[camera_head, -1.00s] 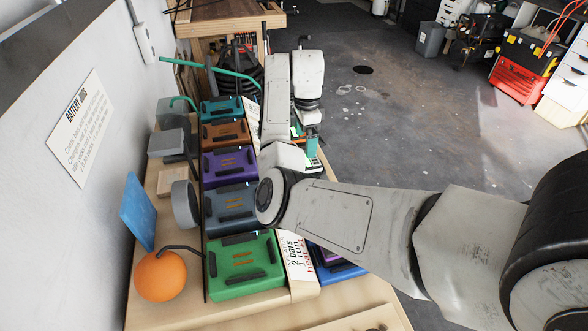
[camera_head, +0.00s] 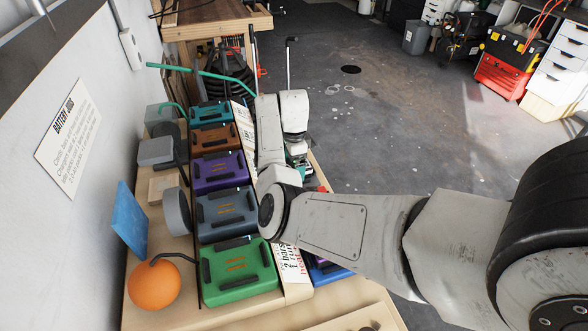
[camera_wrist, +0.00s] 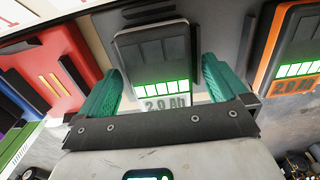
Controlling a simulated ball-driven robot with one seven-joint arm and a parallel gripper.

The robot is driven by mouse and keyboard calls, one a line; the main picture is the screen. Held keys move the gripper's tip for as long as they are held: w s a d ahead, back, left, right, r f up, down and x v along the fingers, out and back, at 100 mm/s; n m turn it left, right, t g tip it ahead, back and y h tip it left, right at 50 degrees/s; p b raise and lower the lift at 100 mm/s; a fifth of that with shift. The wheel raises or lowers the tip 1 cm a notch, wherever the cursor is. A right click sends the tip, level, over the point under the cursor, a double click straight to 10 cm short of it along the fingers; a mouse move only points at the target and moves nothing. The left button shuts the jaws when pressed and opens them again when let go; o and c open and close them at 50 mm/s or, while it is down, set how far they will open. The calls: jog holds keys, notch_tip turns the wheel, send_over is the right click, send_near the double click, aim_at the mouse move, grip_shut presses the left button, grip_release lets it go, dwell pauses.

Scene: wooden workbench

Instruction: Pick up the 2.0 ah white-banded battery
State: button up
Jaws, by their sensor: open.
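In the wrist view, a dark grey battery (camera_wrist: 155,50) has a lit green bar display and a white band printed "2.0 Ah" (camera_wrist: 166,103). My gripper (camera_wrist: 163,88) is open, with one teal finger on each side of this battery. The fingers look close to its sides, but I cannot tell whether they touch. In the head view, my gripper (camera_head: 298,156) is low at the right of the charger row, mostly hidden behind my arm. The battery itself is hidden there.
An orange-edged battery (camera_wrist: 291,50) stands right of the fingers and a red unit (camera_wrist: 55,70) left. In the head view, green (camera_head: 238,272), blue-grey and purple (camera_head: 216,171) chargers line the bench.

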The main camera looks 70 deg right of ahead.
jog(key=c, duration=1.3)
jog(key=shift+c, duration=0.7)
jog(key=shift+r, duration=0.2)
